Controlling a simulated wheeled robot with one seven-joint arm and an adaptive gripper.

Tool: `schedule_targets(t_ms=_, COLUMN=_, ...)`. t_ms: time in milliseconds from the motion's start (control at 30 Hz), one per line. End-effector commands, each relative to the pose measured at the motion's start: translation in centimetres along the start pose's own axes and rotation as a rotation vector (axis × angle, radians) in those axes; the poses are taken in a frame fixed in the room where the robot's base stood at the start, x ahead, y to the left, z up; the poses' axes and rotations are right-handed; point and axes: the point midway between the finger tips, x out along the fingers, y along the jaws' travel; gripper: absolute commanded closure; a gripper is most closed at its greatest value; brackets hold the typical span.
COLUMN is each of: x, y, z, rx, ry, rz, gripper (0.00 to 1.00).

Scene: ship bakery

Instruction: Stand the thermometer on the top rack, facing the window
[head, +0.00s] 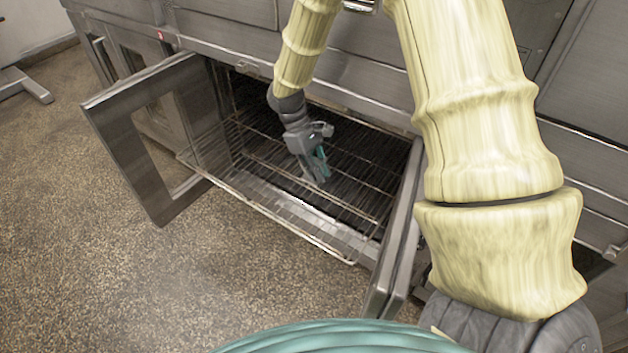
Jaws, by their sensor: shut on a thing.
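My gripper (317,173) reaches down into the open oven, over the wire top rack (262,206), which is pulled partly out. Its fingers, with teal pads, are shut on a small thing. I take this to be the thermometer, but the fingers mostly hide it and it is too small to make out. I cannot tell which way its face points, or whether it touches the rack.
The oven's left door (146,142) stands wide open with its window in it. The right door (398,240) is open, seen nearly edge-on. The rack is otherwise bare. The speckled floor (200,270) in front is clear.

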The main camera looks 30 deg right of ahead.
Motion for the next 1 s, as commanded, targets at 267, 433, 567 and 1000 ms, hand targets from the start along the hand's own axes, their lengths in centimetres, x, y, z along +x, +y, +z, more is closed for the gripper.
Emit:
schedule_targets(t_ms=267, x=3.2, y=-0.1, z=-1.4, rx=-0.001, ry=0.000, rz=0.000, gripper=1.00)
schedule_targets(t_ms=433, x=4.8, y=-0.1, z=-1.9, rx=-0.001, ry=-0.002, rz=-0.001, gripper=1.00)
schedule_targets(t_ms=567, x=6.2, y=-0.2, z=-2.5, rx=-0.001, ry=-0.001, rz=-0.001, gripper=1.00)
schedule_targets(t_ms=1000, x=6.7, y=-0.2, z=-2.8, rx=-0.001, ry=0.000, rz=0.001, gripper=1.00)
